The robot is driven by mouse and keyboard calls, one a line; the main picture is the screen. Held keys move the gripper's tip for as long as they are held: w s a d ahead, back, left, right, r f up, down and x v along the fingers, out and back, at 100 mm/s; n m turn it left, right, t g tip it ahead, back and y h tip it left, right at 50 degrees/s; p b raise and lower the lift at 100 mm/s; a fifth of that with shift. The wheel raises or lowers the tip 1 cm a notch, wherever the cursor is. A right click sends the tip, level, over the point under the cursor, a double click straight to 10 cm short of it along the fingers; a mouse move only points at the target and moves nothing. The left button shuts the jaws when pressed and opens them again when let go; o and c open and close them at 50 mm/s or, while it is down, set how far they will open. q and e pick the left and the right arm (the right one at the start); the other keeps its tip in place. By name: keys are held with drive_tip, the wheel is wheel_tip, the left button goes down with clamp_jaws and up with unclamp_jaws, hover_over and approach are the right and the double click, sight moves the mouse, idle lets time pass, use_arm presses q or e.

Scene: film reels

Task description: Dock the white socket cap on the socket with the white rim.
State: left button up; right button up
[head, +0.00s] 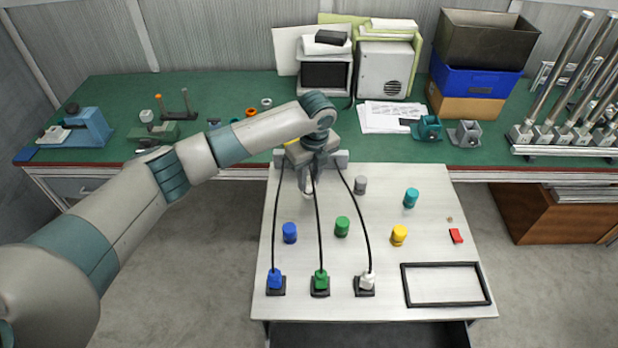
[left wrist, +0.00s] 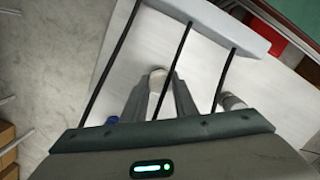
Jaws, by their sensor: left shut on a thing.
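My left gripper (head: 309,188) hangs over the back left part of the light table (head: 440,185), fingers pointing down. It is shut on a pale round piece, apparently the white socket cap (head: 308,196). In the left wrist view that cap (left wrist: 158,78) shows between the fingers (left wrist: 160,95). I cannot make out a socket with a white rim. A white plug (head: 367,281) stands upright on a black square base at the front, on the right-hand cable. My right gripper is not in view.
Blue (head: 275,280) and green (head: 320,280) plugs stand beside the white one; black cables run back to a grey bar (head: 341,158). Blue (head: 289,233), green (head: 342,227), yellow (head: 399,236), teal (head: 411,198) and grey (head: 360,185) cylinders stand apart. A black frame (head: 445,303) lies front right.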

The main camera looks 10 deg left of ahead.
sight(309, 180)
use_arm(q)
drive_tip(key=shift+f, duration=0.45)
drive_tip(key=o, duration=0.8)
drive_tip(key=shift+c, duration=0.2)
drive_tip(key=shift+r, duration=0.1)
drive_tip(key=r+p, duration=0.5)
drive_tip(key=shift+s+d+r, duration=0.2)
drive_tip(key=shift+s, duration=0.05)
drive_tip(key=shift+s+d+r, duration=0.1)
drive_tip(key=shift+d+r, duration=0.05)
drive_tip(key=shift+r, duration=1.2)
drive_tip(key=shift+s+d+r, duration=0.1)
drive_tip(key=shift+r, duration=1.25)
drive_tip(key=shift+s+f, duration=0.1)
